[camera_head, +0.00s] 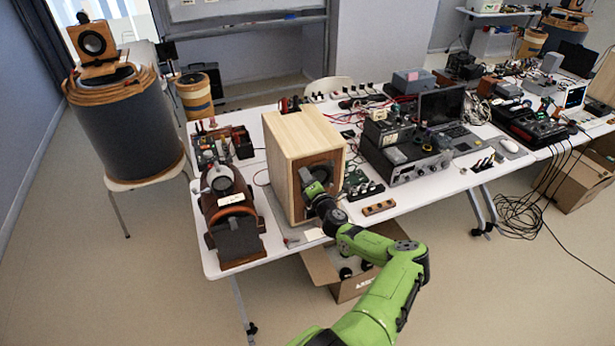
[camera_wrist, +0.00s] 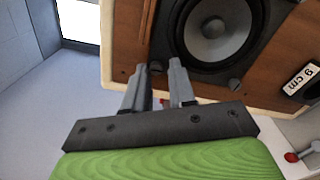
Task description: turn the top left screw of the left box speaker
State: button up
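The left box speaker (camera_head: 288,140) is a pale wooden box on the white table, with a brown front panel and a round dark driver. My gripper (camera_head: 314,188) is at its front and hides part of the panel. In the wrist view the speaker's front panel (camera_wrist: 125,45) fills the top, with the grey driver cone (camera_wrist: 213,32). My gripper's two grey fingers (camera_wrist: 158,66) stand apart, close to the panel. A dark screw head (camera_wrist: 156,66) shows between their tips; whether they touch it I cannot tell. Another dark screw (camera_wrist: 235,84) sits to the right, under the driver.
A dark speaker with a wooden base (camera_head: 236,235) stands left on the table. Amplifiers (camera_head: 405,160) and a laptop (camera_head: 450,108) stand to the right. An open cardboard box (camera_head: 350,288) is under the table.

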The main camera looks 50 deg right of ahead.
jog(key=shift+o, duration=1.2)
jog(key=shift+r, duration=0.15)
jog(key=b+v, duration=0.1)
jog(key=v, duration=1.4)
jog(key=shift+s, duration=0.4)
